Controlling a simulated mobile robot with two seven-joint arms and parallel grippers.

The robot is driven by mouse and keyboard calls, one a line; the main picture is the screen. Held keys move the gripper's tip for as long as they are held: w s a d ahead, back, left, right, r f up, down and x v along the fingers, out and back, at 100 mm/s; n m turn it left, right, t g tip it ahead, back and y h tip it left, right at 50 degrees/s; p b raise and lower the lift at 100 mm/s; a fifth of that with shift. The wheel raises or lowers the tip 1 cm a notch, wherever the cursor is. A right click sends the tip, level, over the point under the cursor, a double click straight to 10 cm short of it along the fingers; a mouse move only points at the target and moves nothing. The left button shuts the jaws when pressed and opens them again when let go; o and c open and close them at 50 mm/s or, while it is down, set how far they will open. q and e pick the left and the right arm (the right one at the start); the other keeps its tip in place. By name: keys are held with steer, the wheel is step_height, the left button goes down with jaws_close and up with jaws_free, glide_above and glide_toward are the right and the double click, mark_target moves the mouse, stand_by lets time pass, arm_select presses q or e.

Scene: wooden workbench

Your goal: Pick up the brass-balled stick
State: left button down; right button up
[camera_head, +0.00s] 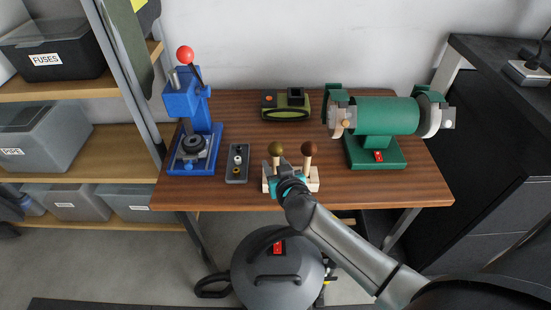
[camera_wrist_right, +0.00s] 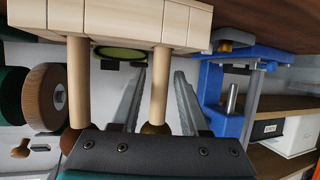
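The brass-balled stick (camera_head: 276,150) stands upright in a pale wooden holder (camera_head: 313,183) at the bench's front edge. A similar stick with a brown ball (camera_head: 309,149) stands to its right. My right gripper (camera_head: 282,178) is at the holder's front left. The right wrist view is upside down; there the brass-balled stick (camera_wrist_right: 160,92) lies between the two fingers of my right gripper (camera_wrist_right: 162,80), with gaps on both sides. Its ball is partly hidden by the gripper body. The brown-balled stick (camera_wrist_right: 78,85) is outside the fingers. My left gripper is not in view.
A grey block with small knobs (camera_head: 237,164) and a blue press (camera_head: 195,130) stand to the left. A green bench grinder (camera_head: 378,120) stands to the right. A green-black device (camera_head: 286,104) lies behind. Bare wood (camera_head: 245,110) shows between them.

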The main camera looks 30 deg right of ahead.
jaws_close()
steer(key=shift+r, duration=0.15)
stand_by(0.4)
